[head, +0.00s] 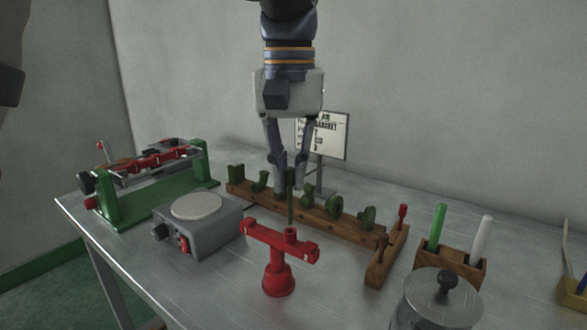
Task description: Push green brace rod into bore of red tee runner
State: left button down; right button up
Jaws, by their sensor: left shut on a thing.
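My left gripper (291,188) points straight down over the middle of the table, its fingers shut on the dark green brace rod (291,208). The rod hangs upright, its lower end close above the red tee runner (277,279). The tee runner stands upright on a round foot, with a crossbar on top and a raised collar (290,233) around its bore. The rod's lower end looks lined up with the collar; I cannot tell whether it touches or enters it. My right gripper is not in view.
A wooden rack (340,228) with several green parts stands behind the tee runner. A grey hot-plate box (197,226) is to its left, a green fixture (146,201) farther left. A small wooden stand (386,262), a wax-stick holder (449,262) and a lidded pot (436,304) are right.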

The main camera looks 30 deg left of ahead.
aim_at(291, 187)
pick_arm(q)
jog(key=shift+f, duration=1.6)
jog(key=c, duration=1.6)
grip_release()
jog(key=shift+o, duration=0.2)
jog(key=shift+r, duration=0.1)
notch_tip(291, 187, up, 12)
jog(key=shift+f, duration=0.1)
